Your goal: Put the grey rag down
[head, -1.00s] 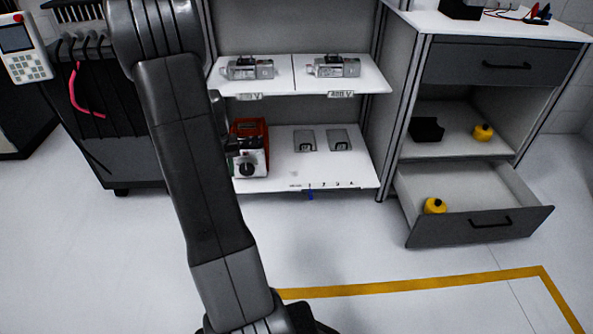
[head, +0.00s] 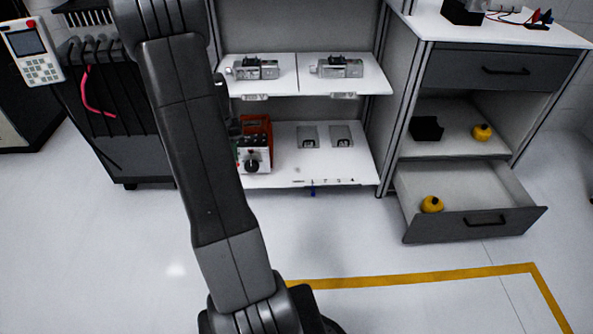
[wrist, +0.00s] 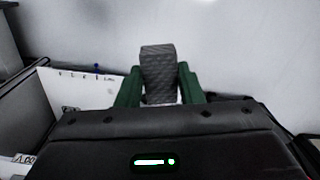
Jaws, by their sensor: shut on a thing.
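In the wrist view my gripper (wrist: 160,92) is shut on the grey rag (wrist: 159,70), a quilted dark grey piece held between its two green fingers. The rag stands up past the fingertips; its lower end is hidden behind the gripper body. Pale floor shows behind and above it. In the head view my arm crosses the left-middle, and the gripper and rag are out of sight.
At right, an open drawer (head: 470,185) holds a yellow item (head: 432,204). A black box (head: 427,129) sits above. Floor in front is clear.

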